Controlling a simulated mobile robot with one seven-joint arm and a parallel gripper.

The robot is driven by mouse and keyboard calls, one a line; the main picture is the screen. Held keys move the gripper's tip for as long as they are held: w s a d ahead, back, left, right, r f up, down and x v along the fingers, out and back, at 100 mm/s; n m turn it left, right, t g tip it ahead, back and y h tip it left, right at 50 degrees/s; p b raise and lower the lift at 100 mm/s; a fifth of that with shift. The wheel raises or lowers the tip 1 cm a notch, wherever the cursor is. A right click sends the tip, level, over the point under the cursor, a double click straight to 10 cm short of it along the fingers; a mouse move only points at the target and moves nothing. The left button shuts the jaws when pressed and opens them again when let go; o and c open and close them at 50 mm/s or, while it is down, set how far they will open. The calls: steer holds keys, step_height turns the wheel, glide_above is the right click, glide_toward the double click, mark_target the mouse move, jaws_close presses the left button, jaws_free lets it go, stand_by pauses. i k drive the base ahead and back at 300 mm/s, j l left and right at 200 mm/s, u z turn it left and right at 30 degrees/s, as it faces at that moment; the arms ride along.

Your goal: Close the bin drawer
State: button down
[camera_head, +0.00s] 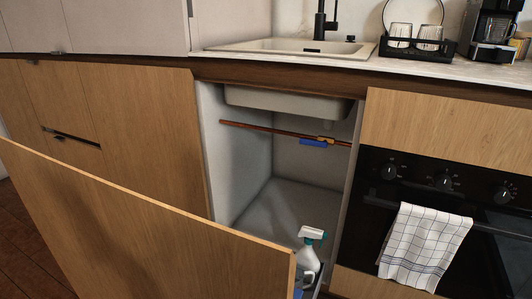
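The bin drawer's wooden front (140,235) stands pulled well out from the cabinet, across the lower left of the head view. Behind it, the white cabinet opening (270,195) under the sink is exposed. A white spray bottle (308,258) with a teal trigger stands just behind the drawer front's right end. A narrow part of the drawer's inside shows there, and the rest is hidden by the front or cut off by the picture's lower edge. My gripper is not in view.
An oven (440,195) with a checked towel (424,246) on its handle stands right of the opening. Closed wooden cabinets (140,125) are on the left. The counter above holds a sink (290,48), a dish rack (415,50) with glasses and a coffee maker (494,28).

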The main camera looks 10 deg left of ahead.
mark_target(110, 241)
steer(key=u, duration=1.05)
steer(key=k+j+u, duration=0.1)
steer(key=k, duration=0.25)
steer(key=k+j+u, duration=0.1)
steer(key=k+j, duration=0.25)
